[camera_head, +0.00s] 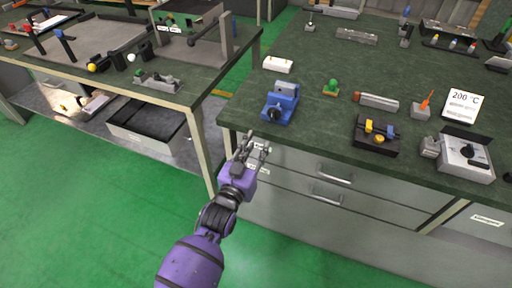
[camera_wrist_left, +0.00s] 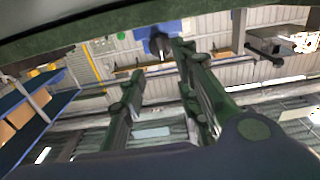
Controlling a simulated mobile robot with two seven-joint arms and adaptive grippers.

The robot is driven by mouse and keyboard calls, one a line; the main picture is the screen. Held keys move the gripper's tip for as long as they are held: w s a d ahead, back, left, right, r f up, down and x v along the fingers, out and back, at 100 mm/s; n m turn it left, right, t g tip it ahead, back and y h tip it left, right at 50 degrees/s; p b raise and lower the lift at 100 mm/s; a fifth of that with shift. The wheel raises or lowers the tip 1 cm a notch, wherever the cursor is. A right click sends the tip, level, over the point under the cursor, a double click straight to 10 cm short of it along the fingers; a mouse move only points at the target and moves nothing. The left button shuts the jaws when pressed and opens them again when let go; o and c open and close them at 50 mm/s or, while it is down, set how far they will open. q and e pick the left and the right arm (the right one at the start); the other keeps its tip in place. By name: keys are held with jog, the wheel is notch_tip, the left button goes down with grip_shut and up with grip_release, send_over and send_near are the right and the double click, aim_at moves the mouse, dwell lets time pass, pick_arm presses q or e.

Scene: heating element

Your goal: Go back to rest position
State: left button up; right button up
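My left gripper (camera_head: 254,148) is in front of the front edge of the right workbench (camera_head: 312,115), over the drawer fronts. Its fingers are apart, and nothing shows between them. In the left wrist view the two fingers (camera_wrist_left: 158,62) are also spread and empty, with a blue shape beyond them. A blue vise-like device (camera_head: 281,102) stands on the bench just beyond the gripper, apart from it. My right gripper does not show in either view.
On the bench are a white block (camera_head: 278,64), a green button (camera_head: 331,87), a black box with a yellow knob (camera_head: 376,135), and a grey device with a dial (camera_head: 464,156) by a "200 °C" sign (camera_head: 463,105). Another table (camera_head: 118,57) stands at left. Green floor (camera_head: 90,215) is clear.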

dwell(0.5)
pick_arm(q)
jog(key=s+a+f+n+g+y+p, duration=0.1)
jog(key=s+a+f+g, duration=0.2)
jog(key=s, duration=0.9)
jog(key=s+a+f+n+g+y+p, duration=0.1)
jog(key=s+a+f+g+y, duration=0.1)
jog(key=s+a+f, duration=0.5)
jog(key=s+a+f+n+g+y+p, duration=0.1)
jog(key=s+a+f, duration=0.5)
jog(key=s, duration=1.2)
notch_tip(320, 180, down, 2)
jog(key=g+y, duration=0.1)
jog(key=g, duration=0.1)
jog(key=shift+s+g+p, duration=0.2)
jog(key=shift+g+p, duration=0.1)
